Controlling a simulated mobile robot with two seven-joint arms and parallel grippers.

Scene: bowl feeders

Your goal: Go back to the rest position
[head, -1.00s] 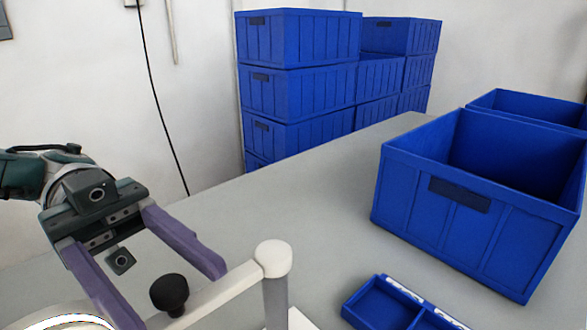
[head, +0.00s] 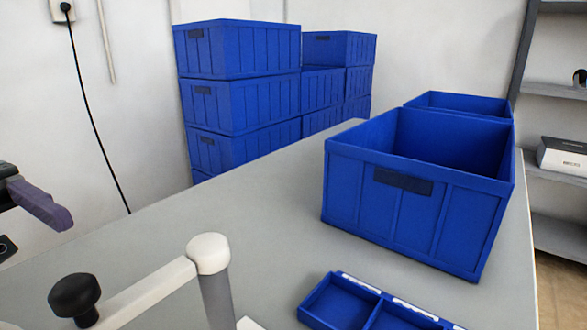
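Part of my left gripper (head: 38,203) shows at the left edge of the head view. One purple finger is visible and the other is cut off by the frame, so its opening cannot be judged. Nothing is seen held by the visible finger. My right gripper is not in view.
A large open blue bin (head: 410,215) stands on the grey table (head: 265,225), with another blue bin (head: 455,103) behind it. A blue divided tray (head: 345,303) and a white bar with a black knob (head: 75,295) are in front. Blue crates (head: 235,105) are stacked behind; shelves (head: 555,180) stand right.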

